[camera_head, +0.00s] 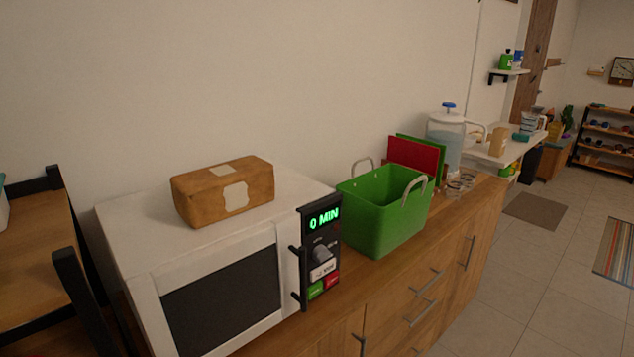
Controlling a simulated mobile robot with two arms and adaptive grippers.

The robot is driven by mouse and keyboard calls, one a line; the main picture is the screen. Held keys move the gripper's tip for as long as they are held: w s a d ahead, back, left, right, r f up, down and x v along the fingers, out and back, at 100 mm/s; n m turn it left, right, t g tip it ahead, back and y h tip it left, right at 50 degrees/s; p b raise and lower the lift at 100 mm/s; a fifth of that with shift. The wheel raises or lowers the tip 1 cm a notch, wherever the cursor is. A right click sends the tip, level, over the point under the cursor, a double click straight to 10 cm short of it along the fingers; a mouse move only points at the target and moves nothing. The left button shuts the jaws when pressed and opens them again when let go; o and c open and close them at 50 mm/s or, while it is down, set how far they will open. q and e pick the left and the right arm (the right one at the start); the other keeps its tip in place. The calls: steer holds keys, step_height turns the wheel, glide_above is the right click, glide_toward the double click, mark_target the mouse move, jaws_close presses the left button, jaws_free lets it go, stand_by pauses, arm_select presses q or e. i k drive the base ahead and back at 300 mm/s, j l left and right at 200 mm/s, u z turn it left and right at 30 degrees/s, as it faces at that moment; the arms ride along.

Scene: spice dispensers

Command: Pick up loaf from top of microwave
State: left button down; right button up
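The loaf (204,197), a brown block with pale label patches, lies on top of the white microwave (127,222), toward the middle of its top. The microwave stands on a wooden cabinet at the left. Its door is shut, and its black panel reads "0 MIN" in green. Neither of my grippers shows in the head view, and nothing touches the loaf except the microwave top.
A green basket (388,228) with pale handles stands right of the microwave. Red and green boards (413,158) and a clear pitcher (446,138) stand farther along the cabinet (375,309). A black-framed wooden shelf (36,232) is at the left. The tiled floor at the right is mostly clear.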

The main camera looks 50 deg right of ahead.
mark_target(209, 195)
steer(key=z, duration=0.95)
steer(key=l+u, duration=0.1)
steer(key=u, duration=0.4)
steer(key=i+l+u, duration=0.1)
steer(key=l+u, duration=0.3)
steer(key=l, duration=0.45)
steer(key=l+u, duration=0.4)
steer(key=l, duration=0.45)
